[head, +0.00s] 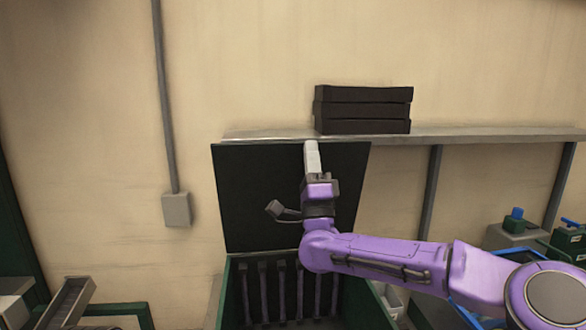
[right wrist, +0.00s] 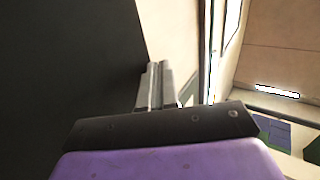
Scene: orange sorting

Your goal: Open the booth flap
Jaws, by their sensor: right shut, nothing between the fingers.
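The booth flap (head: 250,195) is a flat black panel. It stands raised, nearly upright, above the green booth (head: 231,295), whose inside shows below it. My right gripper (head: 312,148) points up in front of the flap, near its top edge, and hides a strip of it. Its fingers are shut together with nothing between them. In the right wrist view the closed fingers (right wrist: 155,88) are beside the large dark flap (right wrist: 65,60). I cannot tell whether they touch it. My left gripper is not in view.
A metal shelf (head: 470,134) runs along the wall just above the flap, with stacked black trays (head: 363,110) on it. Dark upright slats (head: 281,290) show inside the booth. A grey wall box (head: 177,210) is at left. Blue and green items (head: 516,222) stand at right.

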